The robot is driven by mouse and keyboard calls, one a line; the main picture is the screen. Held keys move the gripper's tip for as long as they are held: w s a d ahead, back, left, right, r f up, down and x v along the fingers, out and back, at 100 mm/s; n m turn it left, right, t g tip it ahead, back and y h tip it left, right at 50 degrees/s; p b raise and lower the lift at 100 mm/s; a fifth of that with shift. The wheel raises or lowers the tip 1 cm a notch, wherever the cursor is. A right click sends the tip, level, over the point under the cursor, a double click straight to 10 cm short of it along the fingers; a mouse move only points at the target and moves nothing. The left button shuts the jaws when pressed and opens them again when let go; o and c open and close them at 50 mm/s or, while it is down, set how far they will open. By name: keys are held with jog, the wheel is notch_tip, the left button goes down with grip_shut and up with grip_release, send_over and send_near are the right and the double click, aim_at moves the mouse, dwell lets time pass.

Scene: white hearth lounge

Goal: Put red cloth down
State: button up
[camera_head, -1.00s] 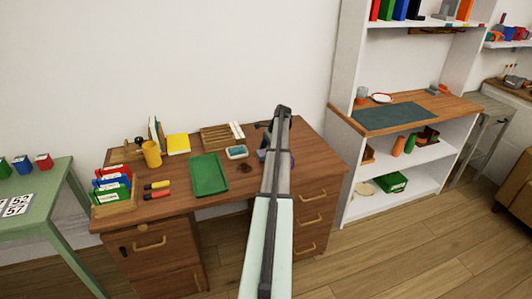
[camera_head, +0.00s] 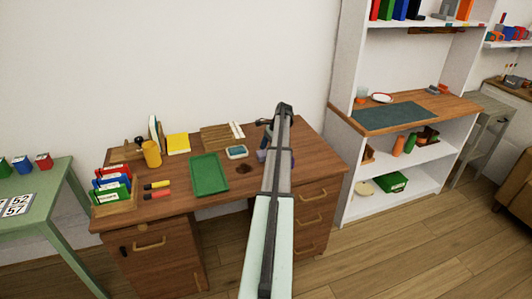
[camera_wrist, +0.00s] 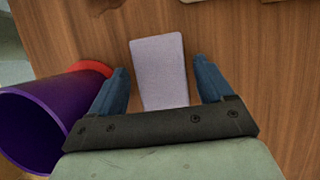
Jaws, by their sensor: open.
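No red cloth can be made out for certain. In the wrist view, my gripper (camera_wrist: 161,68) is open above the brown desk top, its blue fingers apart. A pale lilac rectangular block or pad (camera_wrist: 160,75) shows between the fingers; I cannot tell whether either finger touches it. A purple cylinder (camera_wrist: 40,115) lies or tilts left of the left finger, with a red part (camera_wrist: 92,67) at its far end; I cannot tell if that red is a rim or something separate. In the head view, my arm hides most of the gripper at the desk's right side.
The wooden desk (camera_head: 310,150) carries a green tray (camera_head: 209,174), a small tray with a blue-green inside (camera_head: 236,152), a yellow cup (camera_head: 151,154), yellow notes (camera_head: 178,143) and a box of coloured cards (camera_head: 115,200). A white shelf unit (camera_head: 345,60) stands to the right.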

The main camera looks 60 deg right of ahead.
jog(key=v, duration=1)
jog(key=shift+r, duration=0.3)
jog(key=shift+s+d, duration=0.1)
